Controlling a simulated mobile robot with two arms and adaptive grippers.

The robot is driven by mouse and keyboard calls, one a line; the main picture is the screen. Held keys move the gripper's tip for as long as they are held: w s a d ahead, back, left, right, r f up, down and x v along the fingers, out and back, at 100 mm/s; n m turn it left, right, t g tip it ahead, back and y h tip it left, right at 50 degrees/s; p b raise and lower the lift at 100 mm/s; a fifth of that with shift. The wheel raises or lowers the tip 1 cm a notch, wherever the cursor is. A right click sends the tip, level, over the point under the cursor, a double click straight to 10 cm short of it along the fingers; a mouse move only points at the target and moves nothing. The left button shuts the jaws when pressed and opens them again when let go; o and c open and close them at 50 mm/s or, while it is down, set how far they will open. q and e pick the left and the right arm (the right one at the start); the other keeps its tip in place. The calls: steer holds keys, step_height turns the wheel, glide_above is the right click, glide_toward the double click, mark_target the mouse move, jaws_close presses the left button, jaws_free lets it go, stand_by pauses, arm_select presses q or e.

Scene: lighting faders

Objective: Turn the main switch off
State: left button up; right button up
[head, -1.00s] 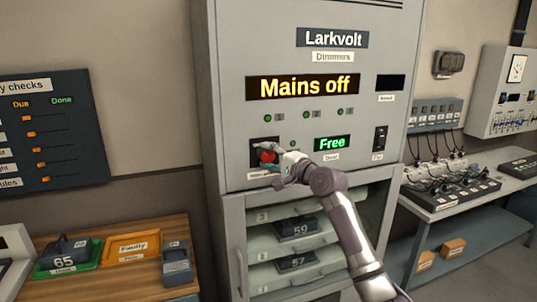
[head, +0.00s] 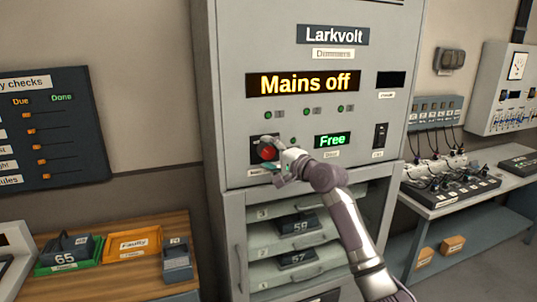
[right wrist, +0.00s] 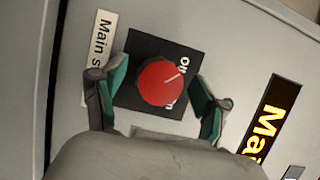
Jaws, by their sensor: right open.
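The main switch is a red rotary knob (right wrist: 160,83) on a black square plate (right wrist: 131,97), on the front of the grey Larkvolt cabinet (head: 235,110). In the right wrist view the knob's pale line points towards one of the two words printed beside it. The knob also shows in the head view (head: 266,152). The cabinet's display (head: 303,84) reads "Mains off". My right gripper (right wrist: 158,96) is open, with its green-padded fingers on either side of the knob, apart from it. My left gripper is not in view.
A green "Free" display (head: 332,141) and a black rocker switch (head: 380,136) sit right of the knob. Below are shelves with numbered units (head: 297,225). A wooden table (head: 190,224) with trays stands left, and a bench with cabled units (head: 450,190) stands right.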

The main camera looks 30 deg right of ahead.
steer(key=s+d, duration=0.2)
steer(key=s, duration=1)
